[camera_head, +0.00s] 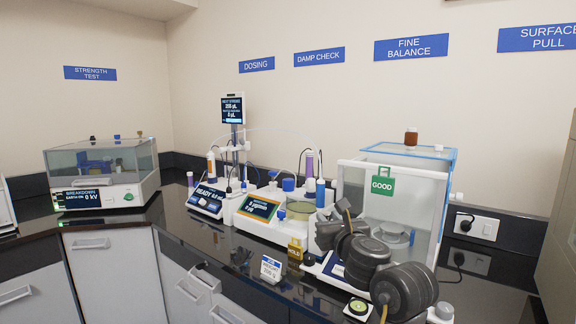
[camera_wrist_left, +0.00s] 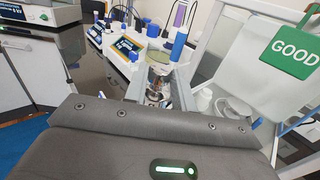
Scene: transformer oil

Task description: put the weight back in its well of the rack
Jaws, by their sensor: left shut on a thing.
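My left gripper (camera_head: 310,258) is in front of the glass balance case in the head view, partly hidden by its own dark grey arm. In the left wrist view its fingers (camera_wrist_left: 158,90) are shut on a small shiny metal piece, the weight (camera_wrist_left: 154,92). The weight is small and partly covered by the fingers. I cannot clearly make out the rack or its wells in either view. My right gripper does not show.
The balance case (camera_head: 352,178) with a green GOOD sign (camera_head: 383,182) stands beside my arm. A white card (camera_head: 272,268) stands at the counter's front. A yellow block (camera_head: 295,249) and dosing instruments (camera_head: 208,200) are to the left. The breakdown tester (camera_head: 103,197) is far left.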

